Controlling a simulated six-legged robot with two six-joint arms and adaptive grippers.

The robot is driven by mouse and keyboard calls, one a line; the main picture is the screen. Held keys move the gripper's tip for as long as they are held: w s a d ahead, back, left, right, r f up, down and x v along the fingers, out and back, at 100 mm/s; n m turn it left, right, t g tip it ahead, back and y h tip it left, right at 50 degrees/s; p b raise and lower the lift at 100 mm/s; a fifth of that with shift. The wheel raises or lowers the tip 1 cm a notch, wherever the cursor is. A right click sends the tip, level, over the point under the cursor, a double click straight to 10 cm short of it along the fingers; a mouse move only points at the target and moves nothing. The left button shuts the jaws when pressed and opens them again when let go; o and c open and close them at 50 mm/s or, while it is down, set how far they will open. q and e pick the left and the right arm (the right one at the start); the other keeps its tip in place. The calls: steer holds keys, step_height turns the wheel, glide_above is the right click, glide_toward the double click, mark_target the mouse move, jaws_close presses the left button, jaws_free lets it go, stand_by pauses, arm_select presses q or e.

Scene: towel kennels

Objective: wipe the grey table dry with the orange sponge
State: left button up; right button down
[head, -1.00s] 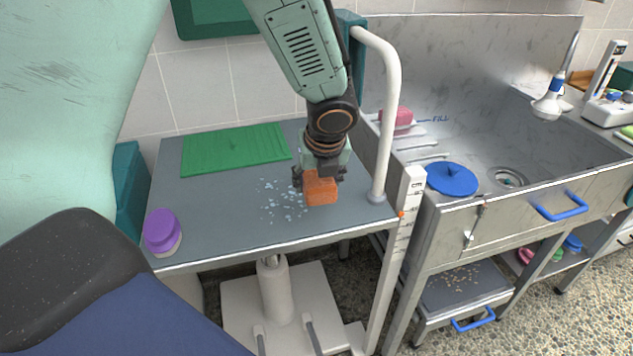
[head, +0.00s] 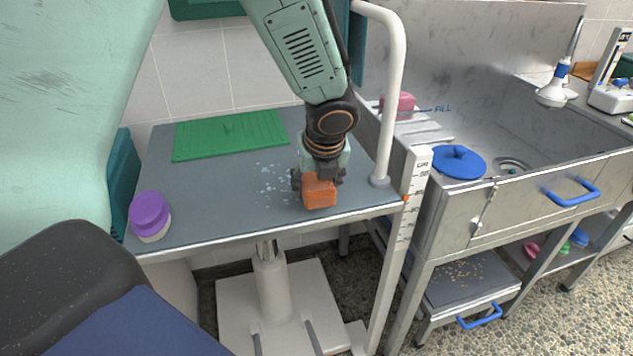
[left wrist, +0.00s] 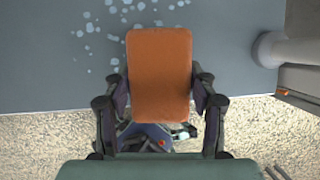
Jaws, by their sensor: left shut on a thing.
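The orange sponge (head: 320,193) is held between the fingers of my left gripper (head: 318,178), at the front right part of the grey table (head: 215,215). In the left wrist view the sponge (left wrist: 160,75) sits between both fingers of the gripper (left wrist: 160,108). I cannot tell whether the sponge touches the tabletop. A patch of pale water drops (head: 270,185) lies on the table just left of the sponge. Drops also show in the left wrist view (left wrist: 95,28), left of the sponge and above it. My right gripper is not in view.
A green mat (head: 230,135) lies at the table's back. A purple-lidded tub (head: 150,215) stands at the front left corner. A white curved post (head: 390,100) rises at the right edge. A steel sink with a blue lid (head: 458,162) is to the right.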

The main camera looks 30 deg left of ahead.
arm_select(q)
steer(key=shift+r, duration=0.1)
steer(key=shift+f+b, duration=0.7)
steer(key=shift+f, duration=0.35)
stand_by(0.4)
